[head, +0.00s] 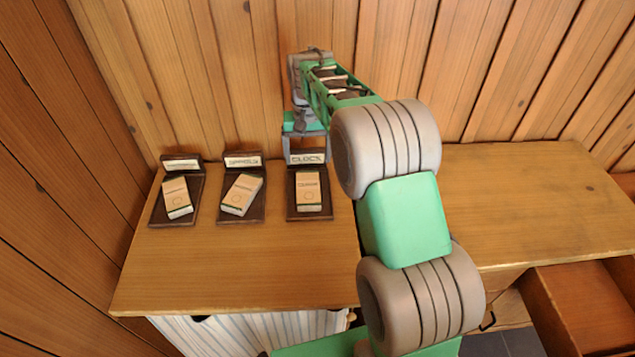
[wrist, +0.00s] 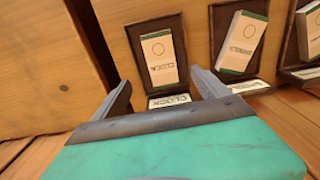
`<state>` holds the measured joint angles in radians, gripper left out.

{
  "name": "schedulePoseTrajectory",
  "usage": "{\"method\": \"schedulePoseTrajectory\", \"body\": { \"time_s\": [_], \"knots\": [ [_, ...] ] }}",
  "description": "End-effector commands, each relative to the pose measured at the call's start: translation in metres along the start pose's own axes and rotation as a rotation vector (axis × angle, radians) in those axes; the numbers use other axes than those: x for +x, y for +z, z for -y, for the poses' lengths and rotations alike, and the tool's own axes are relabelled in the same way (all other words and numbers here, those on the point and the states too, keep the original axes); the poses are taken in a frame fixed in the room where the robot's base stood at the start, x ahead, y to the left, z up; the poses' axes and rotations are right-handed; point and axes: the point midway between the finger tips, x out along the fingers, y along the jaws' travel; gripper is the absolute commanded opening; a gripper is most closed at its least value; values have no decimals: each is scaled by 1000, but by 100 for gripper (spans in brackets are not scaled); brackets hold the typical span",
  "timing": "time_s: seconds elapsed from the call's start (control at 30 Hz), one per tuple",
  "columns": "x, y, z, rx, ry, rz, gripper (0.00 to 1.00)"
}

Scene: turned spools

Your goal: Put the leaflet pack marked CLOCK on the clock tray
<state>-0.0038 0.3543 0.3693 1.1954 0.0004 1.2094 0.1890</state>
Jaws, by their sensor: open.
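The clock tray (head: 293,203) is dark brown with an upright card reading CLOCK at its back; it also shows in the wrist view (wrist: 134,38). A cream leaflet pack (head: 308,188) with a green band lies on this tray, roughly straight. In the wrist view the pack (wrist: 160,62) bears small print that looks like CLOCK, but I cannot read it surely. My gripper (head: 306,157) is open and empty at the card end of the clock tray. In the wrist view its fingers (wrist: 160,80) stand apart on either side of the card, with the pack beyond them.
Two similar trays with tilted packs stand to the left: the middle pack (head: 241,194) and the far-left pack (head: 177,198). Their cards are hard to read. The wooden counter (head: 230,270) is clear in front. A plank wall is close behind; an open drawer (head: 580,310) is at lower right.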

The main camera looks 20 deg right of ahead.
Motion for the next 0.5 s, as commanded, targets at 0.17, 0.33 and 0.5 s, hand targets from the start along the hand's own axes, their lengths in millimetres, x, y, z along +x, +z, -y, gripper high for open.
{"method": "schedulePoseTrajectory", "body": {
  "time_s": [0.17, 0.33, 0.5],
  "knots": [
    [-62, 72, -12, -63, -16, -101, 85],
    [-80, 175, -30, -141, -25, -210, 85],
    [-60, 242, -44, -191, -26, -281, 85]
  ]
}}
